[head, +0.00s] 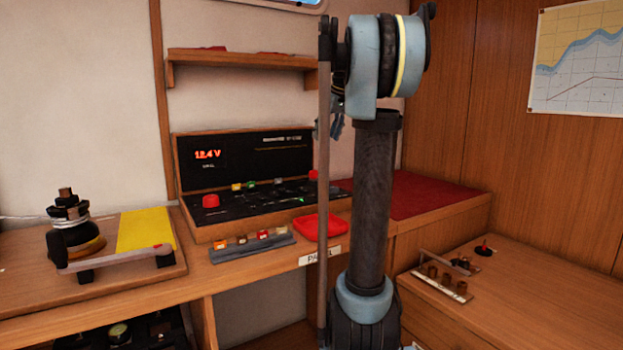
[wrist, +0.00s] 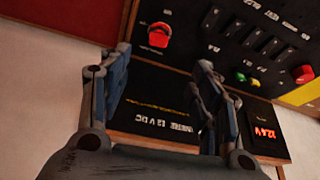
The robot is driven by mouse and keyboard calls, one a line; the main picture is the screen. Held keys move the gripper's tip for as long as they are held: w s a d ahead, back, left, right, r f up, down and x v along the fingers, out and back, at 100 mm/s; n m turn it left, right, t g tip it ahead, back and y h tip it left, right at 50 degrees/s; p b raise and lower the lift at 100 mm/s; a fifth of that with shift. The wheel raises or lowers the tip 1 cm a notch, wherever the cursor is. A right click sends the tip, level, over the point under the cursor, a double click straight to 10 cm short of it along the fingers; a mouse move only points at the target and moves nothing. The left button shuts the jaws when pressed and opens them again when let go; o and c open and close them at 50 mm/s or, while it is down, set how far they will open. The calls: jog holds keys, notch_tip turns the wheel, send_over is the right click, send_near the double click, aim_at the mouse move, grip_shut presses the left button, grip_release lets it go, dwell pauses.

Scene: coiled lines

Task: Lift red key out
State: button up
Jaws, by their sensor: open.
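The red key (wrist: 159,34) stands in a pale round fitting on the black panel (wrist: 225,65), near the panel's end in the wrist view. In the head view it is probably the small red piece (head: 313,175) at the panel's right end, partly covered by my arm. My gripper (wrist: 164,60) is open and empty. Its fingers lie on either side of the line to the key, with the key beyond their tips and apart from them. In the head view my gripper is mostly hidden behind my arm.
A red knob (head: 210,201) sits at the panel's left. A red tray (head: 320,227) and a grey strip of coloured pieces (head: 252,248) lie in front. A shelf (head: 240,60) hangs above. A red-topped piece (head: 484,248) stands on the right counter.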

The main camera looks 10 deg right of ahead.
send_near(315, 171)
jog(key=x, duration=0.4)
jog(key=shift+s+a+f, duration=0.2)
jog(key=shift+a+f, duration=0.1)
jog(key=shift+f, duration=0.1)
jog(key=shift+w+x, duration=0.2)
jog(key=shift+x, duration=1.1)
jog(key=shift+w+x, duration=0.2)
jog(key=shift+x, duration=1.1)
jog(key=shift+d+r, duration=0.1)
jog(key=shift+r, duration=0.05)
jog(key=c, duration=1)
